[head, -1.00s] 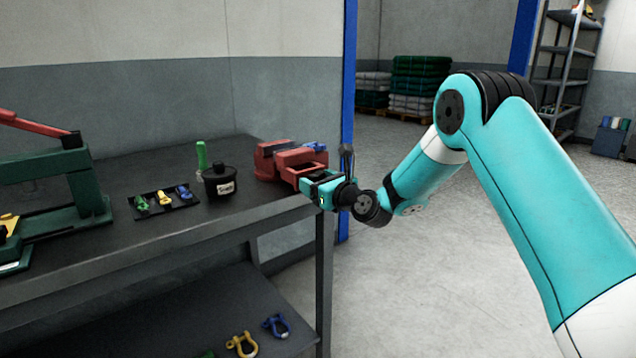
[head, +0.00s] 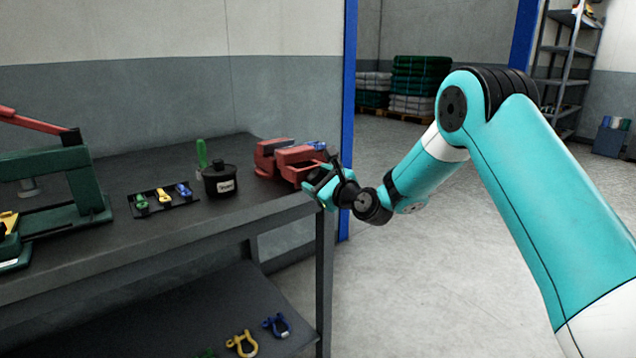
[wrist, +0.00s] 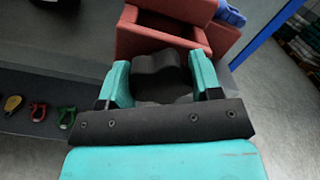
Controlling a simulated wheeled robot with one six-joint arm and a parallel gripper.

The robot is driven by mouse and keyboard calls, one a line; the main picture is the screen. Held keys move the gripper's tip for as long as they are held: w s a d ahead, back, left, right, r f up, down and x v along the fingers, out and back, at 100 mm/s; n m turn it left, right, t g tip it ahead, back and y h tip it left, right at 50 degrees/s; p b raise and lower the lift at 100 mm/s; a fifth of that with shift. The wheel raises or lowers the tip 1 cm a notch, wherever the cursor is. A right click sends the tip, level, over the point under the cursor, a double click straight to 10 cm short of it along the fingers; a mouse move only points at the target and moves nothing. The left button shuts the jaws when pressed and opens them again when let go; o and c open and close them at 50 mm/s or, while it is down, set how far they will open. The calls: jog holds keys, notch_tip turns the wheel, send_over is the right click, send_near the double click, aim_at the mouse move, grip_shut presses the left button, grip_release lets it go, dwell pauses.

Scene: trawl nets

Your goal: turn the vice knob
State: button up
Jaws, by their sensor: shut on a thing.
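The red vice (head: 272,158) sits at the right end of the dark workbench. Its red front part also fills the top of the wrist view (wrist: 165,42). The black lobed vice knob (wrist: 160,75) is between the two teal fingers of my gripper (wrist: 160,78). The gripper is shut on the knob, one finger on each side. In the head view my gripper (head: 318,187) is at the front of the vice, rolled at a tilt, and hides the knob. A blue item (head: 316,146) is at the vice's jaws; it also shows in the wrist view (wrist: 230,14).
The workbench (head: 130,240) also holds a black labelled pot (head: 221,182), a green-handled item (head: 201,153), a dark tray (head: 180,203) with small coloured shackles, and a green press (head: 75,185) at left. Larger shackles (head: 242,344) lie on the lower shelf. A blue post (head: 349,90) stands behind.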

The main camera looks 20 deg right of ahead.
jog(key=n+b, duration=0.2)
jog(key=n, duration=0.4)
jog(key=shift+f+n+b, duration=0.1)
jog(key=shift+n+b, duration=0.2)
jog(key=n+b, duration=0.4)
jog(key=n, duration=0.2)
jog(key=n+b, duration=0.5)
jog(key=n, duration=0.1)
jog(key=shift+f+n, duration=0.1)
jog(key=shift+n, duration=0.3)
jog(key=n+b, duration=1.1)
jog(key=n, duration=0.1)
jog(key=shift+n, duration=0.3)
jog(key=n+b, duration=0.4)
jog(key=n, duration=0.2)
jog(key=shift+d+b, duration=0.1)
jog(key=shift+b, duration=0.3)
jog(key=n+b, duration=0.2)
jog(key=n, duration=0.2)
jog(key=shift+w, duration=0.1)
jog(key=n+b, duration=0.2)
jog(key=n, duration=0.1)
jog(key=n+b, duration=0.1)
jog(key=n, duration=0.1)
jog(key=n+b, duration=0.1)
jog(key=n, duration=0.1)
jog(key=shift+r+n, duration=0.2)
jog(key=shift+n, duration=0.1)
jog(key=shift+n+b, duration=0.3)
jog(key=shift+n, duration=0.2)
